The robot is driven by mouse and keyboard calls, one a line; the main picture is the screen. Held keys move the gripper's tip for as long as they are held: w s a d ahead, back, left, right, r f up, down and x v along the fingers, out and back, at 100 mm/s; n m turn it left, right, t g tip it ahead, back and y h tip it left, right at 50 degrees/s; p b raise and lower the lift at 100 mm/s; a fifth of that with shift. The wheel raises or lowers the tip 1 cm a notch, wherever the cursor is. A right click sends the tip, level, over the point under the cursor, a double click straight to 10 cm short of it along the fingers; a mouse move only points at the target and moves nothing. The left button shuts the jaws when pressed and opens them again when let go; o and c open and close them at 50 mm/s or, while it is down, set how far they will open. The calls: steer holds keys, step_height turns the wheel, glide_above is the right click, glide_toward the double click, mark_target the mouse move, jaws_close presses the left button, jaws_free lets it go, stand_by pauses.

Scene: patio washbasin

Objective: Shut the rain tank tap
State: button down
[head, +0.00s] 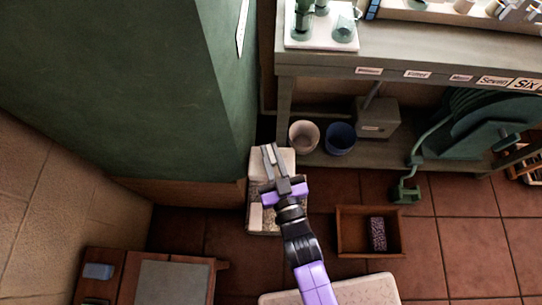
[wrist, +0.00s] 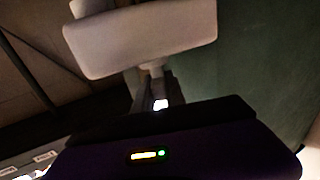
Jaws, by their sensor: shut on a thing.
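The big green rain tank (head: 110,85) fills the upper left of the head view, and its green side (wrist: 240,60) is at the right in the wrist view. My gripper (head: 270,151) is beside the tank's lower right edge. In the wrist view a pale, rounded block on a narrow stem, which looks like the tap handle (wrist: 140,40), stands just beyond my fingers (wrist: 160,92). My gripper is shut on it around the stem. In the head view I cannot make out the tap. Its spout and the handle's angle to it are hidden.
A bench (head: 300,68) with a lower shelf holding a beige pot (head: 304,136) and a blue pot (head: 341,139) is at the right. A wooden box (head: 356,249) stands on the tiled floor.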

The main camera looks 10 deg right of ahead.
steer(key=shift+m+h+b, duration=1.55)
steer(key=shift+m+h, duration=0.15)
steer(key=shift+h, duration=1)
steer(key=shift+w+r+m+h, duration=0.1)
steer(key=shift+r+m+h, duration=0.15)
steer(key=shift+h, duration=0.25)
steer(key=c, duration=1.4)
jaws_free()
steer(key=shift+f, duration=0.1)
steer(key=shift+f, duration=0.1)
steer(key=shift+p+v, duration=0.35)
steer(key=shift+v, duration=3.6)
